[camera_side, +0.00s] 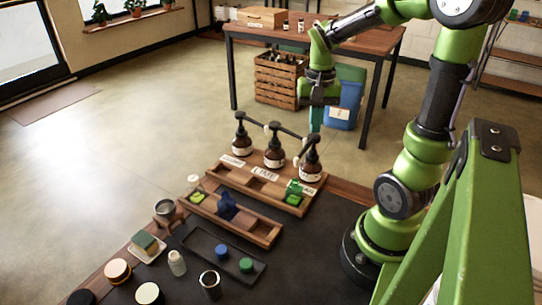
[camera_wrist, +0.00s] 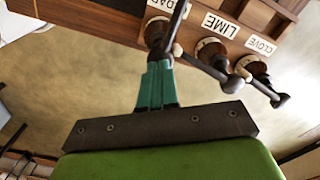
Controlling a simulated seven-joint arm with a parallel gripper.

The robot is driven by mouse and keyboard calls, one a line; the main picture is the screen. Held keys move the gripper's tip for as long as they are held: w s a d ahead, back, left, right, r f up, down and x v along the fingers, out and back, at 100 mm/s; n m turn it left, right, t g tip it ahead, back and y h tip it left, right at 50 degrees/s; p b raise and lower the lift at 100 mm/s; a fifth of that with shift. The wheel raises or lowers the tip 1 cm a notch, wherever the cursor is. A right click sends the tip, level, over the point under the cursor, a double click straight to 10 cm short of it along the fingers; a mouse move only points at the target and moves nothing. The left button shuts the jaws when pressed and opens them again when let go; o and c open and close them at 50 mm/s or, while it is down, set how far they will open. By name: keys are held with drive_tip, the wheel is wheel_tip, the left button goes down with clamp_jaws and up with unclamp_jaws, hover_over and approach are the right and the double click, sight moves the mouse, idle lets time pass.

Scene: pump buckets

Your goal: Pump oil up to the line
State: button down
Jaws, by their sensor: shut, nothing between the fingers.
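Three brown pump bottles with black pump heads stand on a wooden rack (camera_side: 226,176): a left one (camera_side: 242,142), a middle one (camera_side: 274,157) and a right one (camera_side: 309,168). Labels lie before them; LIME (camera_wrist: 221,25) and CLOVE (camera_wrist: 261,45) are readable in the wrist view, the third is partly cut off. A green vessel (camera_side: 294,188) sits in front of the right bottle. My gripper (camera_side: 316,128), with teal fingers, is shut and empty just above the right bottle's pump. In the wrist view its tips (camera_wrist: 158,64) overlap that pump; contact is unclear. No fill line or oil level is discernible.
A lower wooden tray (camera_side: 262,235) holds a blue piece (camera_side: 227,206) and a yellow-green one (camera_side: 197,196). A black tray (camera_side: 205,248) holds a blue and a green cap. A sponge (camera_side: 146,242), jars and a cup stand in front.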

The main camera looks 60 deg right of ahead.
idle(0.4)
drive_tip(key=shift+f, duration=1.7)
drive_tip(key=shift+r, duration=1.7)
drive_tip(key=shift+f, duration=0.1)
drive_tip(key=shift+f, duration=1.65)
drive_tip(key=shift+r, duration=1.75)
